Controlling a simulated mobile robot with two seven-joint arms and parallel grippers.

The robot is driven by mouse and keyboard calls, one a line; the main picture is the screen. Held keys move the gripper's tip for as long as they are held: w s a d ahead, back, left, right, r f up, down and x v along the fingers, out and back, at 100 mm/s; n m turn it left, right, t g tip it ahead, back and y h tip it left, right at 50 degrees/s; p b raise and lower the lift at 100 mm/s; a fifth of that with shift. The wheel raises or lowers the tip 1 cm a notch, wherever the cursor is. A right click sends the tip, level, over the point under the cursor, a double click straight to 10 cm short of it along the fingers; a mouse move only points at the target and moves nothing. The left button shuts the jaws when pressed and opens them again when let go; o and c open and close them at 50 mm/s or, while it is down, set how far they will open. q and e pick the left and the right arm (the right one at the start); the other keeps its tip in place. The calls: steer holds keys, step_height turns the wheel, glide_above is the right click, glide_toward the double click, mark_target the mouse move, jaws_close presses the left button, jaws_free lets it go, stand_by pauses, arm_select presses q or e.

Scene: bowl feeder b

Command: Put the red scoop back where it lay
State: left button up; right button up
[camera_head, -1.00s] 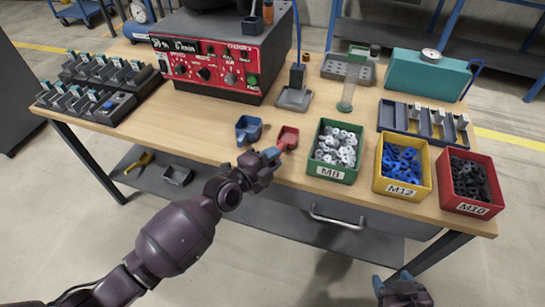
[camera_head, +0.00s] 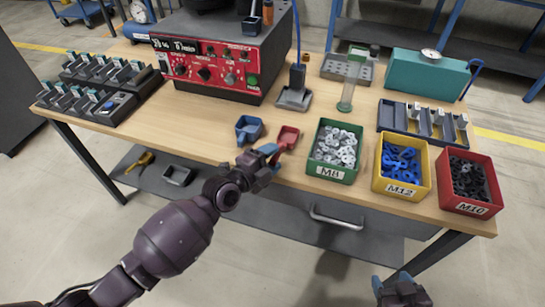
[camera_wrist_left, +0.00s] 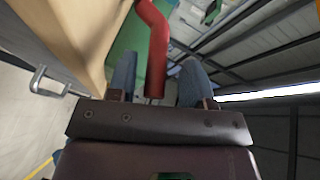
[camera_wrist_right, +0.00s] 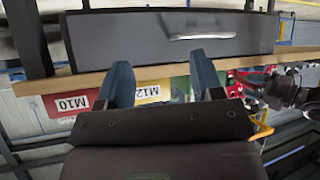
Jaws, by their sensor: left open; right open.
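The red scoop (camera_head: 289,136) rests on the table near its front edge, beside a blue scoop (camera_head: 248,128) and left of the green M8 bin. My left gripper (camera_head: 270,152) is open at the scoop's near end. In the left wrist view, the scoop's red handle (camera_wrist_left: 156,60) reaches down between the two open blue fingers (camera_wrist_left: 158,85), with a gap on both sides. My right gripper (camera_head: 398,280) is open and empty, low in front of the table; its open fingers (camera_wrist_right: 158,85) also show in the right wrist view.
A green M8 bin (camera_head: 330,172), a yellow M12 bin (camera_head: 398,190) and a red M10 bin (camera_head: 468,207) stand along the front edge. Behind are the red-fronted control box (camera_head: 205,72) and a grey stand (camera_head: 294,98). The table (camera_head: 190,135) is bare left of the blue scoop.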

arm_select(q)
steer(key=p+v, duration=0.1)
steer(key=v, duration=1)
steer(key=shift+s+a, duration=0.15)
steer(key=shift+s, duration=0.1)
steer(key=s+a+f+n+y, duration=0.5)
steer(key=s+a+n, duration=0.4)
steer(key=s+n, duration=0.1)
steer(key=s+a+f+n+g+y, duration=0.1)
steer(key=s+a+f+n+y, duration=0.5)
steer(key=s+a+n, duration=0.4)
steer(key=shift+n, duration=1.1)
